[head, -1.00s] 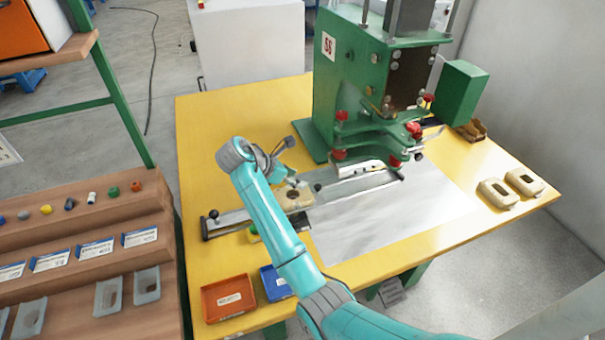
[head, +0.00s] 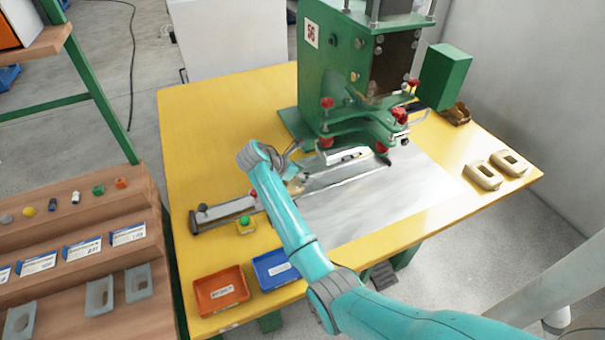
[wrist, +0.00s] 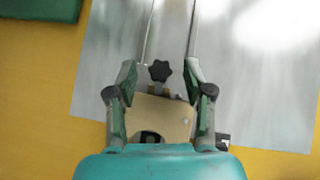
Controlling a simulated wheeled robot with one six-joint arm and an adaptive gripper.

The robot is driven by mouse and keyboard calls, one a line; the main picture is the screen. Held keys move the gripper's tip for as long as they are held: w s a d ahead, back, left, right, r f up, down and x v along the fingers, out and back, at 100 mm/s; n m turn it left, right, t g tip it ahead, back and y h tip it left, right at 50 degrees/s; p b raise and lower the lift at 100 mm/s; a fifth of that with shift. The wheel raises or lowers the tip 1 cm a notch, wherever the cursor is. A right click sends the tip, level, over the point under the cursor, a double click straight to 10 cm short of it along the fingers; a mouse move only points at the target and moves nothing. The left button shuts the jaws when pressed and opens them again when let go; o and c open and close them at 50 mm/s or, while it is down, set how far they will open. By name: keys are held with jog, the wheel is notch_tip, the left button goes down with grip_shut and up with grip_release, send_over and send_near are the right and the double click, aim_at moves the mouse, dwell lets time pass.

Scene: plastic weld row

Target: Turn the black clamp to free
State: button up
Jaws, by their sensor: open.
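The black clamp (wrist: 160,70) shows in the wrist view as a small star-shaped knob. It sits at the far edge of a beige block (wrist: 160,115), on two brownish posts. My gripper (wrist: 161,72) is open, with one finger on each side of the knob and a gap on both sides. The fingers do not visibly touch it. In the head view my gripper (head: 292,175) is at the rail below the green press, and my arm hides most of the beige block (head: 297,187). The knob cannot be made out there.
A green press (head: 340,85) stands just behind the rail (head: 230,211). A green button (head: 245,221), a red tray (head: 221,291) and a blue tray (head: 272,268) lie near the front edge. Beige parts (head: 484,177) lie at the right. A wooden parts rack (head: 85,215) is at the left.

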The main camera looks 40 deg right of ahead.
grip_shut()
dwell(0.4)
jog(key=m+g, duration=0.2)
jog(key=m, duration=0.1)
jog(key=m+g+y, duration=0.1)
jog(key=m, duration=0.1)
jog(key=shift+w+d+r+g, duration=0.1)
jog(key=shift+w+d+g, duration=0.05)
jog(key=shift+w+g, duration=0.15)
jog(key=shift+w+d+m+g+y, duration=0.15)
jog(key=shift+m+g+y, duration=1.2)
jog(key=shift+m, duration=0.85)
jog(key=shift+m+g+y, duration=0.25)
jog(key=shift+m, duration=0.35)
